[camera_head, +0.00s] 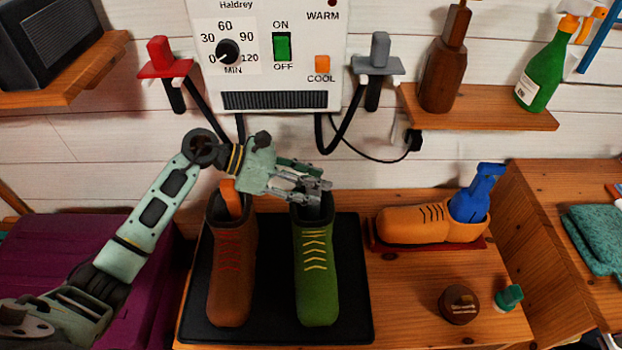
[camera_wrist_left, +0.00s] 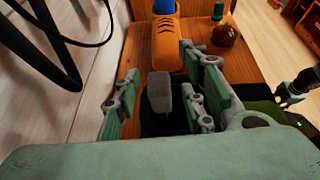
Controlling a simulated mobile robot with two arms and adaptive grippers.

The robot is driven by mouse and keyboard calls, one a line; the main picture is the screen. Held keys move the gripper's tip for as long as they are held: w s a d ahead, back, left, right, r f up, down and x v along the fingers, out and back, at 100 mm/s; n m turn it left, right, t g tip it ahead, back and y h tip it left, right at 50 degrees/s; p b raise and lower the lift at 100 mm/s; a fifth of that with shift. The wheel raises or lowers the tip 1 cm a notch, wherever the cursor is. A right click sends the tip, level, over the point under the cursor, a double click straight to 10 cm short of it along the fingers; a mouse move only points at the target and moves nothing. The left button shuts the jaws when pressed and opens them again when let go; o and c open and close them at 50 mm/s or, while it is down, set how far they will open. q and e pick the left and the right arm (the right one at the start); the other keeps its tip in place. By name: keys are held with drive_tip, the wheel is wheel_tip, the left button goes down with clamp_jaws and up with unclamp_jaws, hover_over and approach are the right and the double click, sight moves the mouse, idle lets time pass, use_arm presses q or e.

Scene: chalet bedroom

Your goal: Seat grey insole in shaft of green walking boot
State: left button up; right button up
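The green walking boot (camera_head: 318,285) stands upright on a black mat, its shaft opening towards the wall. My left gripper (camera_head: 318,190) is over the shaft opening and hides part of it in the head view. In the left wrist view, the grey insole (camera_wrist_left: 160,92) stands upright between the spread fingers of my left gripper (camera_wrist_left: 162,100), with gaps on both sides. Its lower end goes down into the dark shaft opening; how deep is hidden. A dark gripper (camera_wrist_left: 287,97), seemingly my right one, shows small at the right edge; its finger state is unclear.
A brown boot (camera_head: 230,280) with an orange insole (camera_head: 231,198) stands left on the black mat (camera_head: 276,325). An orange shoe (camera_head: 415,222) with a blue shoe tree (camera_head: 474,195) is on the right. A brown tin (camera_head: 459,305) and green object (camera_head: 509,298) sit front right. A dryer box (camera_head: 275,55) hangs above.

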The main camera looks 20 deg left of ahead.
use_arm(q)
drive_tip(key=shift+r+p, duration=0.45)
drive_tip(key=shift+r, duration=0.2)
drive_tip(key=b+v, duration=0.2)
drive_tip(key=v, duration=1)
drive_tip(key=shift+b, duration=0.4)
drive_tip(key=shift+s+f, duration=0.1)
drive_tip(key=shift+f, duration=0.15)
